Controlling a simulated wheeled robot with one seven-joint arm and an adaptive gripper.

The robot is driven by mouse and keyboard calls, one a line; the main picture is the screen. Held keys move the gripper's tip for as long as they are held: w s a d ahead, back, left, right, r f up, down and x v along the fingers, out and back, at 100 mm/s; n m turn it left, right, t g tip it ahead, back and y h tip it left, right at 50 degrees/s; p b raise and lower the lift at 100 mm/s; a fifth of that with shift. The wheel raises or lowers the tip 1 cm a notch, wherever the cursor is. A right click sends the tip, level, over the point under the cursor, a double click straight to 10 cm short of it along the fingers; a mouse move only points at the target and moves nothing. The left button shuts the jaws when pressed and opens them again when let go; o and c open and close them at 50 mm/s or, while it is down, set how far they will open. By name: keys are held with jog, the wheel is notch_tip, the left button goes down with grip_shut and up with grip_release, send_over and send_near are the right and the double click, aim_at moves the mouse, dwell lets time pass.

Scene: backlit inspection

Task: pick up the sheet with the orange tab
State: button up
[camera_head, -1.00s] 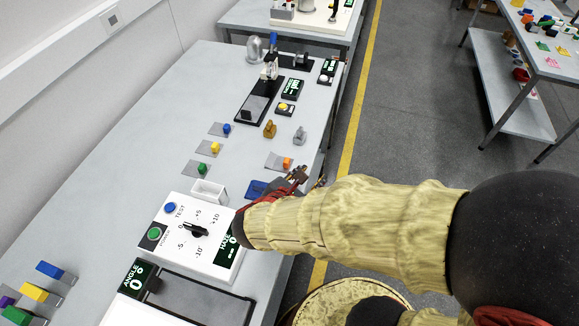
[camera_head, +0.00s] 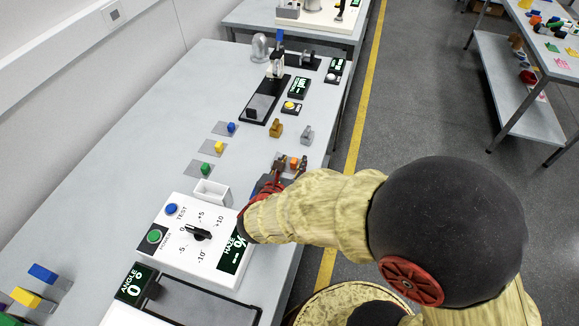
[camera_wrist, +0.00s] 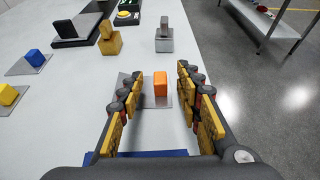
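The sheet with the orange tab (camera_wrist: 160,84) lies flat on the table; its grey film (camera_wrist: 149,101) shows between my fingers in the wrist view. In the head view the orange tab (camera_head: 294,162) shows just beyond my fingertips, and the sheet is partly hidden by them. My gripper (camera_wrist: 158,84) is open, with one finger on each side of the tab and clear gaps on both sides. It is empty, pointing along the table towards the tab. I cannot tell its exact height above the table.
Sheets with blue (camera_head: 231,127), yellow (camera_head: 219,146) and green (camera_head: 205,168) tabs lie to the left. A brass block (camera_head: 276,128) and a grey block (camera_head: 307,134) stand just beyond. A white box (camera_head: 212,192) and the meter panel (camera_head: 196,236) are nearer. A blue pad (camera_wrist: 150,153) lies beneath my gripper.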

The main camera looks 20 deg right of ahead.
jog(key=shift+w+d, duration=0.2)
jog(key=shift+c, duration=0.8)
jog(key=c, duration=0.7)
jog(key=shift+f, duration=0.1)
grip_shut()
